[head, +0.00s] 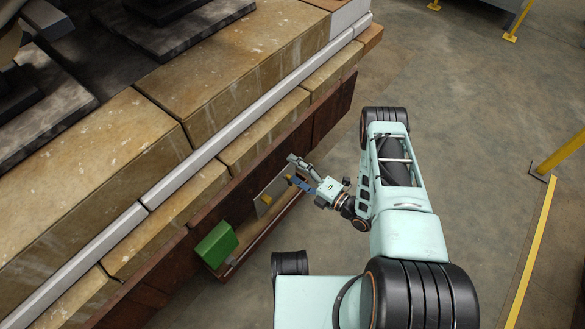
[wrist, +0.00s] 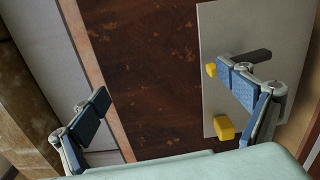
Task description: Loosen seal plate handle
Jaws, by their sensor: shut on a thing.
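The seal plate (head: 272,190) is a pale grey plate on the side of a rust-brown panel. It fills the right of the wrist view (wrist: 222,35). Yellow handle pieces (wrist: 226,129) stand out from the plate, and a dark rod (wrist: 256,56) sticks out near its middle. In the wrist view (wrist: 162,85) the right finger crosses in front of the yellow pieces, while the left finger is over the panel's pale edge. The exact contact is hidden behind the right finger.
A green block (head: 215,245) sits left of the plate, above a narrow brown ledge (head: 262,238). Tan stone-like blocks (head: 220,65) and a pale rail (head: 215,143) run above. Open floor (head: 455,100) lies right; a yellow post (head: 560,153) stands at the far right.

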